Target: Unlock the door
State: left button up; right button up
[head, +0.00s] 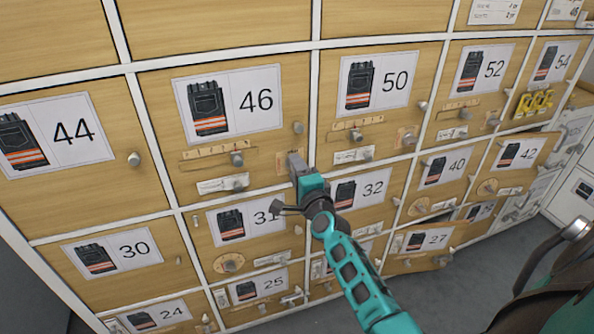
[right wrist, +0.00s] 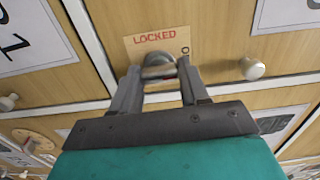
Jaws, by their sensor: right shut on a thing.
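My right gripper (head: 297,166) is at the cabinet front, around the corner where doors 46 (head: 225,155), 50 (head: 372,112), 31 (head: 273,240) and 32 (head: 349,222) meet. In the right wrist view, my right gripper (right wrist: 158,88) is shut on a small rounded metal lock knob (right wrist: 159,68). A tan plate (right wrist: 155,40) above the knob reads LOCKED in red. My left gripper is not in view.
Other numbered doors carry knobs, slide bolts and dials. Door 27 (head: 425,258) and door 42 (head: 516,158) stand ajar at the right. Yellow parts (head: 533,103) sit on door 54. A dark object with a metal piece (head: 577,229) is at the lower right.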

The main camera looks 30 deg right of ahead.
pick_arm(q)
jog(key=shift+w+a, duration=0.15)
pick_arm(e)
jog(key=shift+r+m, duration=0.1)
jog(key=shift+m, duration=0.2)
jog(key=o, duration=1.1)
jog(key=shift+c, duration=0.2)
pick_arm(q)
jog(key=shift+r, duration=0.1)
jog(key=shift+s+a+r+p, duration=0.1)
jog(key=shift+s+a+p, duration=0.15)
jog(key=shift+p, duration=0.4)
pick_arm(e)
jog(key=v, duration=1.3)
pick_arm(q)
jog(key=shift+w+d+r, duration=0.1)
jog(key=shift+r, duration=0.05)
pick_arm(e)
jog(key=shift+w+a, duration=0.1)
